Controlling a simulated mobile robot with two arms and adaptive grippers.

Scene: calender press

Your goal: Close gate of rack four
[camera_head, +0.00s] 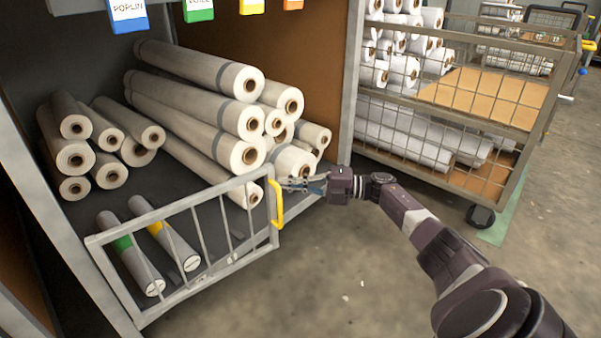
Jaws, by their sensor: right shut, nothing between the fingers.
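A low grey barred gate (180,214) stands across the left and middle of the front of a rack bay. It has a yellow handle (276,204) at its right end. A stretch of the bay front stays uncovered between the handle and the rack's right post (349,90). I cannot tell whether the gate is fully home or latched. My right gripper (292,184) is shut and empty, just right of the upper part of the handle; I cannot tell whether it touches it. My left gripper is out of view.
White fabric rolls (208,92) are piled in the bay, with banded rolls (130,252) behind the gate. Coloured tags, one reading POPLIN (127,14), hang above. A wheeled mesh cart (440,130) with rolls stands at right.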

